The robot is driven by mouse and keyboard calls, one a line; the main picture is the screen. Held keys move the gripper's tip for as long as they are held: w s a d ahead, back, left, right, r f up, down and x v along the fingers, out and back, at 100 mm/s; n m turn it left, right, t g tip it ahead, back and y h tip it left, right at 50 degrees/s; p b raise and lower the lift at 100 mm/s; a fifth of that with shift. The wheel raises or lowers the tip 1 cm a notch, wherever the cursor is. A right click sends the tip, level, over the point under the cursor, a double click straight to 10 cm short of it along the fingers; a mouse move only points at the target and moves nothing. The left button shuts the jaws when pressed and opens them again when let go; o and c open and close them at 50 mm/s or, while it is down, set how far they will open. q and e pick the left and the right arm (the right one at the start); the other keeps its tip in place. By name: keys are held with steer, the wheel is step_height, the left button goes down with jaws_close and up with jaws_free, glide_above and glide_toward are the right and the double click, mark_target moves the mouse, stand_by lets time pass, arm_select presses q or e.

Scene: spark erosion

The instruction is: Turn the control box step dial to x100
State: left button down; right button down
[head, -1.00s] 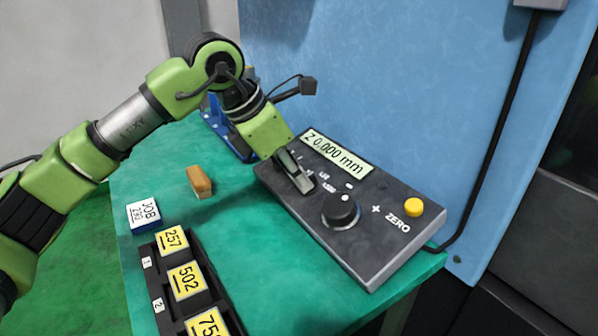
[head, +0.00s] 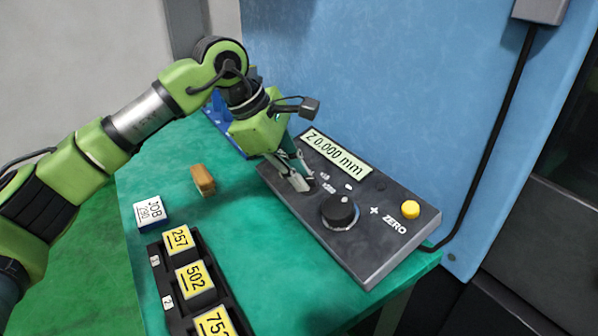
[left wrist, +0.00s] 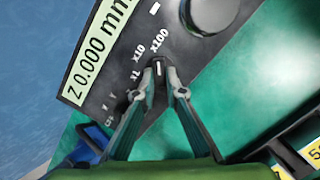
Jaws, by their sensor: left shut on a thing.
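The control box (head: 385,248) is dark grey and lies on the green bench, with a display reading Z 0.000 mm. My left gripper (head: 306,186) reaches down to its top from the upper left. In the left wrist view its two fingertips (left wrist: 159,80) are shut on the small dark step dial (left wrist: 158,69). The dial's short white mark points up in that picture, toward the x100 label (left wrist: 160,41). The x10 and x1 labels lie to the left of it. In the head view the fingers mostly hide the dial. My right gripper is not in view.
A large black knob (head: 340,211) stands close beside the gripper. A yellow ZERO button (head: 410,209) is farther right. A brown block (head: 203,180), a white JOB block (head: 151,211) and a black rack (head: 222,295) with yellow numbered blocks are on the bench. A blue panel (head: 400,80) rises behind.

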arm_select(q)
steer(key=shift+r, duration=0.1)
stand_by(0.3)
steer(key=c, duration=2.1)
jaws_free()
steer(key=v, duration=1.2)
